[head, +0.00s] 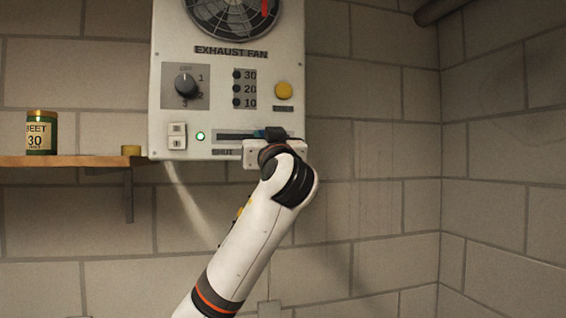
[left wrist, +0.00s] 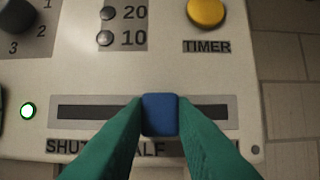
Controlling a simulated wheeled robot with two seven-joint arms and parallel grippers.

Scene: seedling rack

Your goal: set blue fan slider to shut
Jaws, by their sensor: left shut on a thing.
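The blue fan slider (left wrist: 160,114) sits in a dark horizontal slot (left wrist: 90,112) on the exhaust fan panel (head: 225,112). In the left wrist view it stands a little right of the slot's middle. The label SHUT (left wrist: 72,147) is under the slot's left end. HALF is partly covered by a finger, and the label at the right end is mostly hidden. My left gripper (head: 268,133) is at the panel, its green fingers closed on both sides of the blue slider. My right gripper is not in view.
A green light (head: 200,136) and a white switch (head: 177,136) are left of the slot. A dial (head: 186,84), lamps and a yellow timer button (head: 283,90) are above it. A wooden shelf (head: 70,161) at left holds a labelled jar (head: 41,133).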

